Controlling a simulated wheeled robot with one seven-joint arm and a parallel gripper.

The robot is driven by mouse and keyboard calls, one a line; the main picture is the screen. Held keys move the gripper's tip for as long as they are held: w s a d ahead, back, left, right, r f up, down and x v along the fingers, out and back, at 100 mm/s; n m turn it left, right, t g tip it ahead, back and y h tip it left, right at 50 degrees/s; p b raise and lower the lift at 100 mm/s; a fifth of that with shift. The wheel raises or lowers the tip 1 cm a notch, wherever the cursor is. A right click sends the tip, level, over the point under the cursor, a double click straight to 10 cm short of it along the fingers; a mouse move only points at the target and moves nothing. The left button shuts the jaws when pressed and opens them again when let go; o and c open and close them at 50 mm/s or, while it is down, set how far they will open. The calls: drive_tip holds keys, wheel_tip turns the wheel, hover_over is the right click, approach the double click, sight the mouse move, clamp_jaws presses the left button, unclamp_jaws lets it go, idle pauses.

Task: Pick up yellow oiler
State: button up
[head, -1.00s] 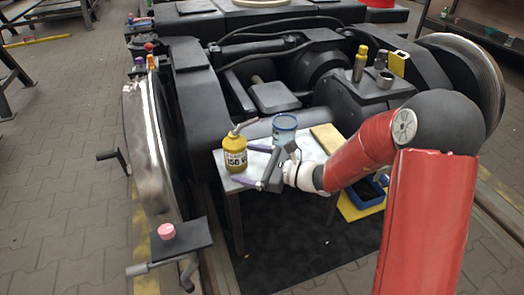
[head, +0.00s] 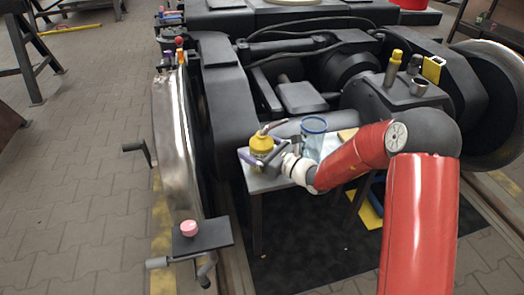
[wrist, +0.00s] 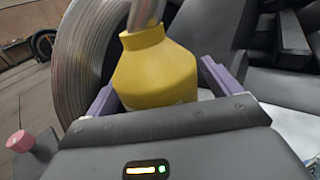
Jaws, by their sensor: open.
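The yellow oiler (head: 261,146), with a metal spout, stands upright on the small table (head: 276,184) beside the black bogie. My gripper (head: 257,162) is at the oiler, at the table's left end. In the wrist view the oiler (wrist: 155,68) fills the space between the two purple fingers of my gripper (wrist: 158,80), one on each side. The jaws are open around it. I cannot tell whether either finger touches it. The oiler's lower part is hidden behind the gripper body.
A clear blue-rimmed container (head: 313,138) stands on the table just right of the oiler. The bogie frame (head: 226,110) rises close behind and left. A pink round object (head: 189,228) sits on a dark plate at the lower left. Paved floor (head: 80,190) is open at left.

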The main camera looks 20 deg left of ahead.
drive_tip(key=shift+a, duration=0.1)
drive_tip(key=c, duration=1.4)
drive_tip(key=shift+o, duration=0.2)
drive_tip(key=shift+r, duration=0.15)
wheel_tip(320, 180, up, 20)
drive_tip(key=p, duration=0.2)
